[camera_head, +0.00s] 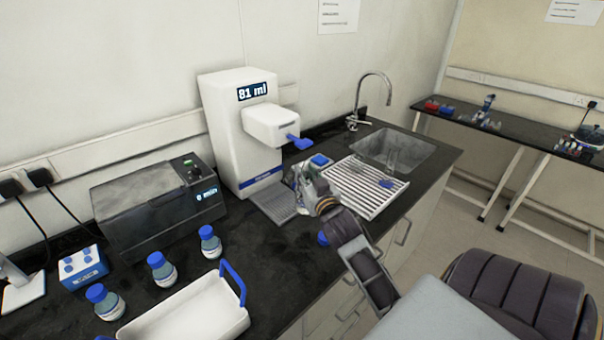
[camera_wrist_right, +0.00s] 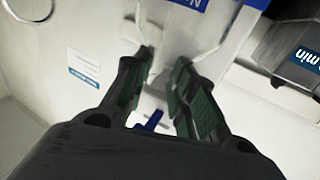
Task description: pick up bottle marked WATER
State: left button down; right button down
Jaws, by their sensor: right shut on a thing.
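Several blue-capped bottles with white labels stand on the counter at left, including a front one (camera_head: 108,303), a middle one (camera_head: 161,269) and a rear one (camera_head: 210,243). Their lettering is too small to read, so I cannot tell which is marked WATER. My right gripper (camera_head: 303,178) is by the dispenser's drip tray. In the right wrist view its fingers (camera_wrist_right: 163,75) are shut on a clear vessel (camera_wrist_right: 205,38), whose outline is faint. A blue-topped container (camera_head: 320,161) is just beyond the gripper, partly hidden. My left gripper is not in view.
A white dispenser (camera_head: 222,135) reading 81 ml stands behind the drip tray (camera_head: 275,204). A grey bath (camera_head: 150,205), a blue rack (camera_head: 84,268) and a white tray (camera_head: 190,318) are left. A draining rack (camera_head: 362,190) and sink (camera_head: 410,148) are right. A blue cap (camera_head: 323,238) lies near the front edge.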

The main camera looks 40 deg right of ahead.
jog(key=s, duration=0.6)
jog(key=shift+s+d+p, duration=0.25)
jog(key=shift+p, duration=0.15)
jog(key=shift+s+r, duration=0.1)
dwell(0.3)
jog(key=shift+s, duration=0.1)
dwell(0.7)
